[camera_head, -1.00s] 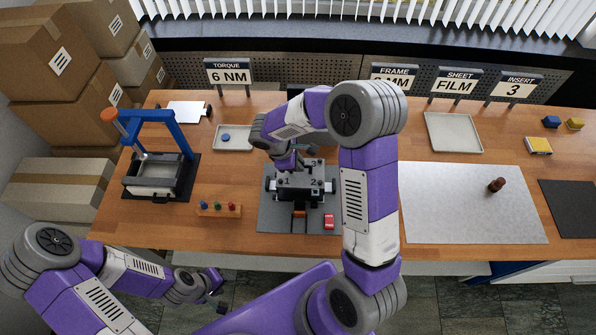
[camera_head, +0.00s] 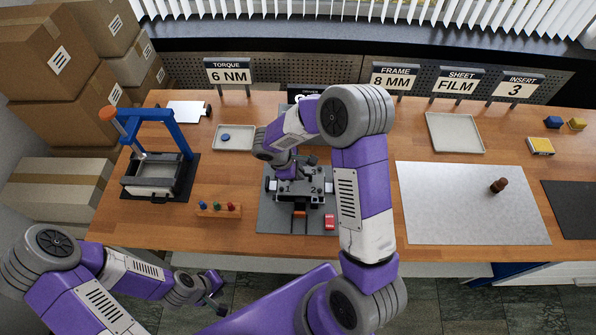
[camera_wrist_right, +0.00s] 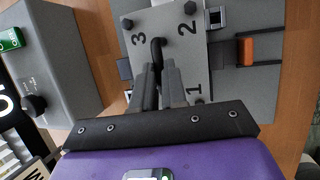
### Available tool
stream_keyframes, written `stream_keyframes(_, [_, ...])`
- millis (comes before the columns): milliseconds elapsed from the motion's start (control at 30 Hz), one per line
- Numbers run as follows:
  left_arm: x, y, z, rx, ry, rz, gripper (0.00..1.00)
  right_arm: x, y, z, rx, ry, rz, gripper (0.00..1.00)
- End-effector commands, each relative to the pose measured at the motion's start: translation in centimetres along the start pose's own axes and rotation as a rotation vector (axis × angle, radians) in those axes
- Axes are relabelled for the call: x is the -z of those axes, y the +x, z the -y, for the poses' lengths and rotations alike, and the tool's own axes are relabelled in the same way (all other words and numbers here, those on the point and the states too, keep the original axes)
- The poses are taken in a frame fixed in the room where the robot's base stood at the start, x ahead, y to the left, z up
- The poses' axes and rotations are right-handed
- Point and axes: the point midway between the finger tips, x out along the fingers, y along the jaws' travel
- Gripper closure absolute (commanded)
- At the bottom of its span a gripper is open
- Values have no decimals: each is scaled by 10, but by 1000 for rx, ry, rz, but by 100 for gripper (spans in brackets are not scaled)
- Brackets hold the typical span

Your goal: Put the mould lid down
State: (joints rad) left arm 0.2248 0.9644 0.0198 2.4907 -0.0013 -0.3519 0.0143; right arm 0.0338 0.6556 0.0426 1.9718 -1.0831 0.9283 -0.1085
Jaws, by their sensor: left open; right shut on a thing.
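The mould lid is a grey plate (camera_head: 301,188) marked with numbers, over the mould on the dark grey mat (camera_head: 268,222). In the right wrist view the lid (camera_wrist_right: 180,32) shows 1, 2 and 3 and a black hooked handle (camera_wrist_right: 157,48). My right gripper (camera_head: 290,171) is above the lid; in the wrist view its fingers (camera_wrist_right: 164,78) are shut on the handle. I cannot tell whether the lid rests on the mould or hangs just above it. My left gripper (camera_head: 217,297) is open and empty in front of the bench edge.
A blue-framed press (camera_head: 160,150) stands at the left. A pale sheet (camera_head: 450,205) lies at the right.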

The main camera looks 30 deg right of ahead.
Motion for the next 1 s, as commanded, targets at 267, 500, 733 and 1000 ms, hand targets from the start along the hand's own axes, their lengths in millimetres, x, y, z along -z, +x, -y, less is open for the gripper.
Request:
stream_keyframes(267, [0, 3, 1, 0, 0, 0, 57, 1, 2, 0, -1, 0, -1, 79])
stream_keyframes(500, [0, 3, 1, 0, 0, 0, 57, 1, 2, 0, -1, 0, -1, 62])
stream_keyframes(733, [0, 0, 0, 0, 0, 0, 57, 0, -1, 0, 0, 0, -1, 62])
stream_keyframes(1000, [0, -12, -4, 0, 0, 0, 57, -2, -39, -3, -7, 0, -5, 62])
